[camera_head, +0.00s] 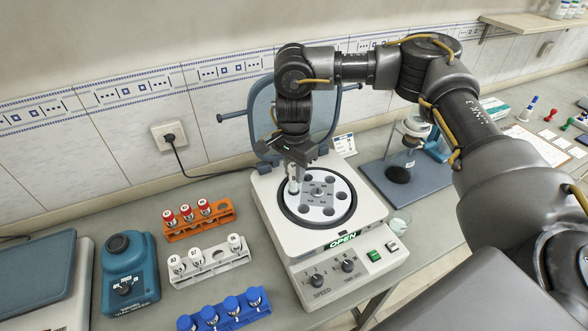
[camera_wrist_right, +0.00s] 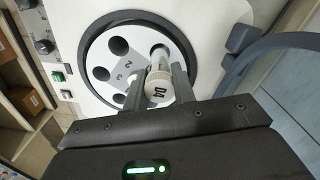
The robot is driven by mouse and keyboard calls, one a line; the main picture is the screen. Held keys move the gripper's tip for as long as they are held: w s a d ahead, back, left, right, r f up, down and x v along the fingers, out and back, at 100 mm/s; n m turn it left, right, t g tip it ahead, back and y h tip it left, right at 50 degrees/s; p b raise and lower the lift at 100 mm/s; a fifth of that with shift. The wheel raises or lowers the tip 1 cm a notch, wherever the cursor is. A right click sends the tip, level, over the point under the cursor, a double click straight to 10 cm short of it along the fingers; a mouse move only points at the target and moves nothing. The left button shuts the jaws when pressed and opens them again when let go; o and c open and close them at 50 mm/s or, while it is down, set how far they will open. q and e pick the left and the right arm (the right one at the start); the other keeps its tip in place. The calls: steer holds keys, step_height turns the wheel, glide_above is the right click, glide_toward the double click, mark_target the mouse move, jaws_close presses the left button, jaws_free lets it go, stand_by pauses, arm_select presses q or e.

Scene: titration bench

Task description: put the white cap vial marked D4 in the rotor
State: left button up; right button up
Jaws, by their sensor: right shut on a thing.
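The white cap vial marked D4 (camera_wrist_right: 158,92) is held upright or nearly so between the fingers of my right gripper (camera_wrist_right: 158,88). In the head view my right gripper (camera_head: 294,178) is over the left side of the rotor (camera_head: 318,209), with the vial (camera_head: 293,187) pointing down at a rotor hole. I cannot tell whether its lower end is inside the hole. The rotor shows several empty dark holes, and the centrifuge (camera_head: 330,252) has its lid up and its display reads OPEN. My left gripper is not in view.
A white rack (camera_head: 212,268) with three white cap vials and a gap stands left of the centrifuge. An orange rack (camera_head: 200,229) with red cap vials and a blue rack (camera_head: 225,320) are nearby.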

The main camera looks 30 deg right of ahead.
mark_target(294, 182)
steer(key=shift+f, duration=0.2)
steer(key=shift+f+b, duration=1.7)
steer(key=shift+f, duration=0.5)
steer(key=o, duration=1)
steer(key=shift+o, duration=0.2)
steer(key=shift+r, duration=0.1)
step_height(294, 182, up, 7)
steer(key=p, duration=0.6)
